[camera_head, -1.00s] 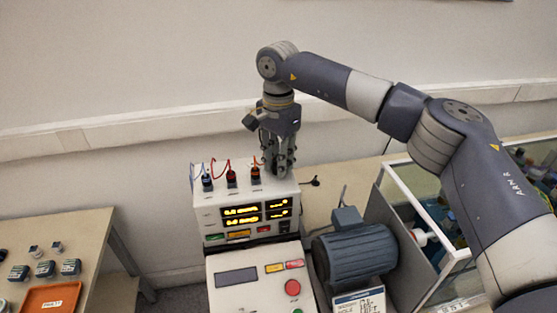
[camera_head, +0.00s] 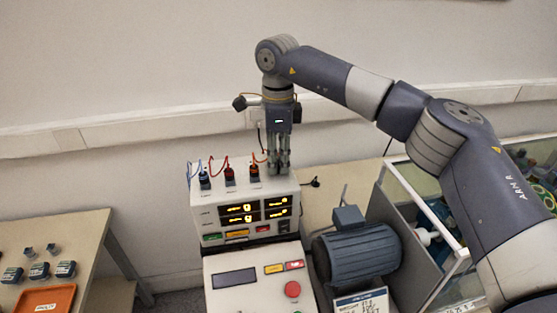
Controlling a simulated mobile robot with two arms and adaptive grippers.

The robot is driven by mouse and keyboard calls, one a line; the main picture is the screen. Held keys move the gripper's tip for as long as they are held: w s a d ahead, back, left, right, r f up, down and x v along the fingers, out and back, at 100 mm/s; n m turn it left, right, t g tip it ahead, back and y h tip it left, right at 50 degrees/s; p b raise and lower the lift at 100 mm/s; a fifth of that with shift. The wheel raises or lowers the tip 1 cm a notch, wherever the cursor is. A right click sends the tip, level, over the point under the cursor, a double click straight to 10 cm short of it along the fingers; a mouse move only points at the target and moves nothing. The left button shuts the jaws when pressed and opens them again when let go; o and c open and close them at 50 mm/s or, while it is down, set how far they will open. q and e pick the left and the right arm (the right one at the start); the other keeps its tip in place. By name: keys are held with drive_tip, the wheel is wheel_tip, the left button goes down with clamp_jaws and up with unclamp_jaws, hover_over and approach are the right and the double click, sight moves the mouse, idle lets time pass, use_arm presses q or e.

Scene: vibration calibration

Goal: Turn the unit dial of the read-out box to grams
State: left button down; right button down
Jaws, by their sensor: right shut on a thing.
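The read-out box (camera_head: 214,226) is white, with lit yellow displays on its front and plugs with blue, red and orange wires on its top. My right gripper (camera_head: 279,171) points straight down at the right part of the box's top. Its fingers are close together, shut on the unit dial, which the fingers hide. The dial's marks and setting cannot be read from here. My left gripper is not in view.
A white control box (camera_head: 220,300) with a red button stands in front of the read-out box. A blue-grey motor (camera_head: 355,253) and a glass-walled case (camera_head: 413,240) stand to the right. A side table (camera_head: 85,245) with an orange tray (camera_head: 45,300) is at the left.

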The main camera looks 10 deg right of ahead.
drive_tip(key=m, duration=0.3)
drive_tip(key=m+b, duration=0.1)
drive_tip(key=m, duration=0.1)
drive_tip(key=shift+r+m, duration=0.2)
drive_tip(key=shift+m, duration=0.2)
drive_tip(key=shift+w, duration=0.1)
idle(0.3)
drive_tip(key=c, duration=1.5)
unclamp_jaws()
drive_tip(key=shift+c, duration=0.2)
drive_tip(key=shift+o, duration=1)
drive_tip(key=shift+a+f, duration=0.1)
wheel_tip(320, 180, up, 12)
